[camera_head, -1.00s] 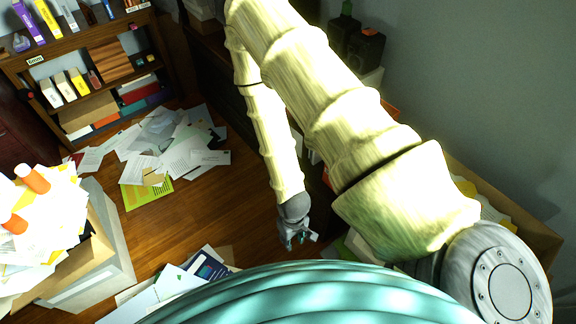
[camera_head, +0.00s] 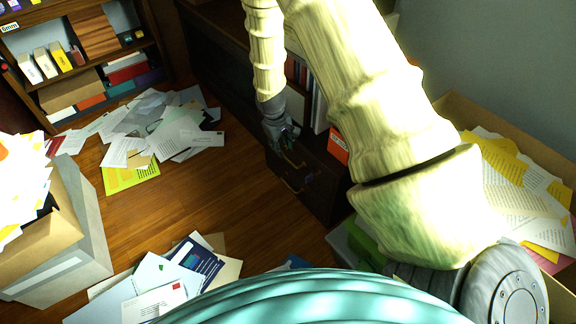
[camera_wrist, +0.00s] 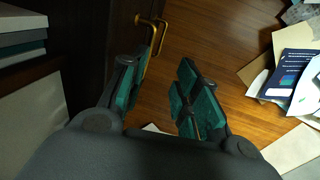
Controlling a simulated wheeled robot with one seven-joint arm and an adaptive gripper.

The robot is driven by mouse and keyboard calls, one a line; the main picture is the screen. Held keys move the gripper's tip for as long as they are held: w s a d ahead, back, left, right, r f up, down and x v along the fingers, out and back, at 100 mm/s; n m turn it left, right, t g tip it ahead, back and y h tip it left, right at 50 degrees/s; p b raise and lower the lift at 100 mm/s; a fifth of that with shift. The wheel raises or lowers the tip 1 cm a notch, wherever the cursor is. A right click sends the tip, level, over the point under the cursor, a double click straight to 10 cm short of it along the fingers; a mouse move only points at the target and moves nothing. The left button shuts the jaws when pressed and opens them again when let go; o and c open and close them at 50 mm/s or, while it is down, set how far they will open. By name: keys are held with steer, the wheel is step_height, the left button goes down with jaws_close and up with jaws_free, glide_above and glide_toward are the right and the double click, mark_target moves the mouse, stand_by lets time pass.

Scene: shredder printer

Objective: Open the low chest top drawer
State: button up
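The low chest (camera_head: 318,188) is dark wood and stands right of centre in the head view, partly behind my arm. Its front faces the floor at left. My gripper (camera_head: 280,140) is at the upper part of that front. In the wrist view my gripper (camera_wrist: 160,88) is open, with teal pads apart and wood floor visible between them. A brass handle (camera_wrist: 153,40) on the dark front lies just beyond and beside the left finger's tip. I cannot tell whether they touch. A lower handle (camera_head: 293,186) shows below my gripper in the head view.
Papers (camera_head: 160,130) lie scattered on the floor, with more near my base (camera_head: 165,280). A box of papers (camera_head: 520,190) is at right. A grey bin (camera_head: 75,235) stands at left, a bookshelf (camera_head: 100,60) behind. The floor before the chest is mostly clear.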

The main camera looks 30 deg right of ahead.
mark_target(289, 160)
steer(key=d+f+b, duration=0.1)
steer(key=f, duration=0.2)
steer(key=w+d+f+b, duration=0.1)
steer(key=f+b, duration=0.1)
steer(key=f, duration=0.2)
steer(key=d+f+b, duration=0.1)
steer(key=f, duration=0.2)
steer(key=shift+w+d+f, duration=0.15)
steer(key=shift+w+d, duration=0.05)
steer(key=shift+w, duration=0.2)
jaws_close()
